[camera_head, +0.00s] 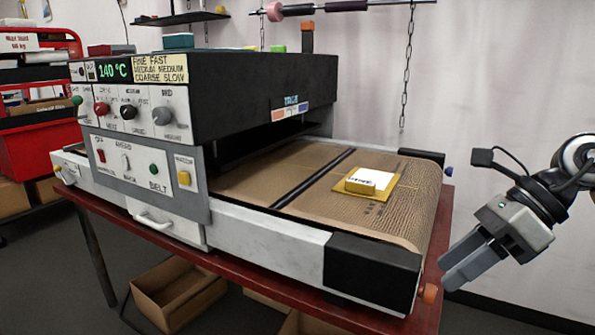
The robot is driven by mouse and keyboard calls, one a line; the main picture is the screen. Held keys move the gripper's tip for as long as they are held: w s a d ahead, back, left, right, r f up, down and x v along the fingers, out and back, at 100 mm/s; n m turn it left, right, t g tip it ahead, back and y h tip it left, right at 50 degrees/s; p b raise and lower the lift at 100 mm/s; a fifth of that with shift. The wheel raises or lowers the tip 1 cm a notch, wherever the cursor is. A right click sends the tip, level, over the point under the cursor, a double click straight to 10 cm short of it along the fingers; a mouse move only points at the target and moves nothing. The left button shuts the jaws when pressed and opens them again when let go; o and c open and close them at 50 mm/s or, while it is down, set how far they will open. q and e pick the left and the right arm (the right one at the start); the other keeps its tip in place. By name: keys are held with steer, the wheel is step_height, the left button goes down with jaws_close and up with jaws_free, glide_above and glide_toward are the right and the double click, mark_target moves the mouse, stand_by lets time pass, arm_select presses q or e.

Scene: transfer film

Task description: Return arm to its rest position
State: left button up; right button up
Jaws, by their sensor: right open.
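My right gripper (468,266) is at the right of the view, its grey fingers pointing down and left. It is open and holds nothing visible. It is beside the right end of the conveyor dryer, apart from the machine. A yellow piece with a white labelled block (368,179) lies on the brown mesh belt (290,163) near its right end. The dryer (220,90) has a control panel reading 140 °C. My left gripper is not in view.
The dryer stands on a red table (140,232). An open cardboard box (177,291) is on the floor beneath it. A red cart (40,135) stands at the left. A chain (407,70) hangs by the back wall. The space right of the table looks free.

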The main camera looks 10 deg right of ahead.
steer(key=w+a+f+m+t+y+p, duration=0.1)
steer(key=w+a+m+t+y+p, duration=0.1)
steer(key=a+m+t+y, duration=0.8)
step_height(320, 180, down, 9)
steer(key=w+a+m+t+h+p, duration=0.15)
steer(key=m+t+h, duration=0.55)
steer(key=m, duration=1.4)
steer(key=s+a+f+m+g+h, duration=0.1)
steer(key=s+f+m+g+h, duration=0.3)
steer(key=f, duration=0.5)
steer(key=s+a+f+m+g+h, duration=0.2)
steer(key=s+f+m+g+h, duration=0.1)
steer(key=s+f+m, duration=0.5)
steer(key=shift+a+f+m+g+h, duration=0.15)
steer(key=shift+f+m+g+h, duration=0.25)
steer(key=shift+m+g, duration=0.3)
